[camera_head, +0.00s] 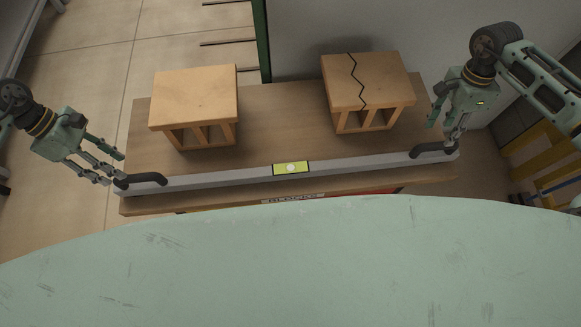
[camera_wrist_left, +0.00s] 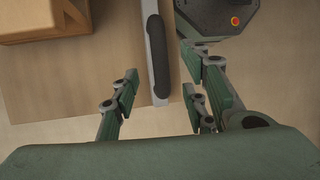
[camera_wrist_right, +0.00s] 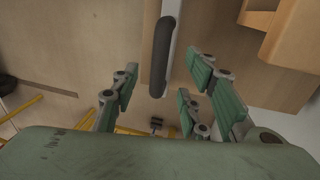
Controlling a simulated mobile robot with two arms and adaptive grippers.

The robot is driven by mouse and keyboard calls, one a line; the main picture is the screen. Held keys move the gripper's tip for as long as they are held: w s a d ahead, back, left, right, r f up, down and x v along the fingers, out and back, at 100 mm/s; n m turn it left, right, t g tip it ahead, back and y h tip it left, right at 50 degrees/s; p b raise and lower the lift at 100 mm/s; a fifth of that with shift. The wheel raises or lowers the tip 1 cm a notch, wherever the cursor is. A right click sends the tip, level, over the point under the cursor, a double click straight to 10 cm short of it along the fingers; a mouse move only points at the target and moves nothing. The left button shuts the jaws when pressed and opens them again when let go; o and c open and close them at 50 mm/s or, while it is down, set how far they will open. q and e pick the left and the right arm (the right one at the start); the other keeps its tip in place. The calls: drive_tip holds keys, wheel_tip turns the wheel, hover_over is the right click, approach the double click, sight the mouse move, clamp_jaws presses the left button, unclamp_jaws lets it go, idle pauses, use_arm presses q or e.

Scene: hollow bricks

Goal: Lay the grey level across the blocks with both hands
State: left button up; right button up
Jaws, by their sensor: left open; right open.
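The grey level (camera_head: 229,177) lies along the front of the wooden bench top, with a yellow-green vial (camera_head: 291,168) at its middle and a black handle near each end. Two hollow bricks stand behind it: a plain left block (camera_head: 195,96) and a right block (camera_head: 367,80) with a dark zigzag crack line. My left gripper (camera_head: 116,168) is open beside the left handle (camera_head: 141,181); in the left wrist view that handle (camera_wrist_left: 160,62) lies between the spread fingers' lines. My right gripper (camera_head: 443,141) is open at the right handle (camera_head: 432,150); the right wrist view shows this handle (camera_wrist_right: 161,55) between the fingers.
The bench (camera_head: 272,112) has bare room between the two blocks. Yellow racking (camera_head: 543,165) stands on the floor at the right. A green post (camera_head: 262,40) and a grey panel rise behind the bench. My own pale green body fills the front.

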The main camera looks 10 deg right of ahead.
sight(132, 175)
use_arm(q)
drive_tip(key=x, duration=0.7)
drive_tip(key=shift+d+f, duration=0.25)
drive_tip(key=shift+f, duration=0.05)
use_arm(e)
drive_tip(key=f, duration=0.2)
drive_tip(key=s+f, duration=0.1)
drive_tip(key=f, duration=0.4)
drive_tip(key=shift+s+f, duration=0.25)
drive_tip(key=shift+f, duration=0.05)
use_arm(q)
drive_tip(key=shift+c, duration=0.5)
use_arm(e)
drive_tip(key=shift+c, duration=0.5)
use_arm(q)
drive_tip(key=c, duration=0.9)
use_arm(e)
drive_tip(key=c, duration=0.9)
use_arm(q)
clamp_jaws()
use_arm(e)
clamp_jaws()
use_arm(q)
drive_tip(key=shift+w+r, duration=0.1)
use_arm(e)
drive_tip(key=shift+w+r, duration=0.1)
